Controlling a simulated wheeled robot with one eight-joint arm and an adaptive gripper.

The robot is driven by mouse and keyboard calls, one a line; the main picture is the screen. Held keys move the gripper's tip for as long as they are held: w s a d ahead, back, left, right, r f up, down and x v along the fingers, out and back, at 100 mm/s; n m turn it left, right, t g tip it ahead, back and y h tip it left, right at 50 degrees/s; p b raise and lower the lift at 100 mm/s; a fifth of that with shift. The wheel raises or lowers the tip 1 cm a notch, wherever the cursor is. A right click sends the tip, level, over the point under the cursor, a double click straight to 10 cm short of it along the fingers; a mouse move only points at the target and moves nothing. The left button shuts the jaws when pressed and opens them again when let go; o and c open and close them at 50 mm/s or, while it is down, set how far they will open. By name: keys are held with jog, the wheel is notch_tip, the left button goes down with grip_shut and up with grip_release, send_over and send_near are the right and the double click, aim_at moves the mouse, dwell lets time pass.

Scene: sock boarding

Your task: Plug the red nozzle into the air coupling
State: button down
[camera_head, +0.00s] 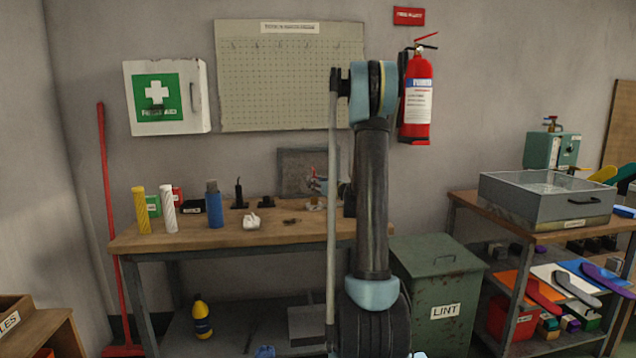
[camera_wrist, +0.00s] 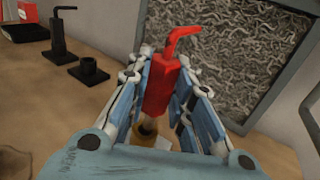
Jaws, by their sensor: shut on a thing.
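The red nozzle (camera_wrist: 160,87) has a thick body and a bent tip at its top. It stands roughly upright between the fingers of my gripper (camera_wrist: 160,95), which is shut on it. A pale stem shows under the red body in the wrist view. Below it is a brass-coloured ring (camera_wrist: 146,130), which looks like the air coupling. The fingers hide part of this, and I cannot tell whether the stem is inside the ring or just above it. In the head view my gripper (camera_head: 320,186) is small, over the right part of the workbench (camera_head: 150,242).
A framed panel (camera_wrist: 225,55) is close behind my gripper. Yellow (camera_head: 141,210), white (camera_head: 169,210) and blue (camera_head: 214,206) cylinders stand further left.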

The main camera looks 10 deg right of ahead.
jog(key=shift+f, duration=1)
jog(key=shift+f, duration=0.55)
dwell(0.4)
jog(key=c, duration=1.3)
grip_release()
jog(key=shift+c, duration=0.2)
jog(key=v, duration=1.2)
